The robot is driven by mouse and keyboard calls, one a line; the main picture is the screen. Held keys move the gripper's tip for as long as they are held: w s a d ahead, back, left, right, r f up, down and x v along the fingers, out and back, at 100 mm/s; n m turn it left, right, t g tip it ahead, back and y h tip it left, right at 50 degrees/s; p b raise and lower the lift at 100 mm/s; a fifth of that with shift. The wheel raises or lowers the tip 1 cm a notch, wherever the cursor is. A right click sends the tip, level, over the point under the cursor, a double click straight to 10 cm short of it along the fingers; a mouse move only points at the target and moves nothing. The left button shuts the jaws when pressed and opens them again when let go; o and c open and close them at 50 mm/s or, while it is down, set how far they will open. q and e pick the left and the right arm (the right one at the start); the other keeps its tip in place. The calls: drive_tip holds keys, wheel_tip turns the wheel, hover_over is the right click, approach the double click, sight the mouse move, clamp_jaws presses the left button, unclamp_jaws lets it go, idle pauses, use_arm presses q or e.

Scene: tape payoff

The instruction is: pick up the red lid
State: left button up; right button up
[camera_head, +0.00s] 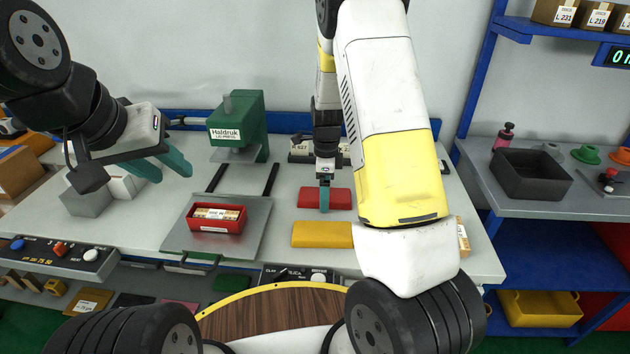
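The red lid (341,199) lies flat on the light worktop, right of the press. My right gripper (324,208) points straight down at it, and its teal fingers overlap the lid's middle in the picture. The fingers show edge-on, so I cannot tell whether they are open or shut, or whether they touch the lid. My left gripper (173,176) is open and empty, with its two teal fingers apart, above the left part of the worktop.
A yellow lid (321,235) lies just in front of the red lid, partly behind my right arm. A red box (216,226) holding cartons stands on a grey plate (175,240) before the green press (238,120). A dark bin (531,177) stands on the right bench.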

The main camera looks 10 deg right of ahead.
drive_tip(key=shift+f, duration=0.2)
drive_tip(key=c, duration=1.5)
drive_tip(key=shift+o, duration=0.2)
drive_tip(key=shift+r, duration=0.1)
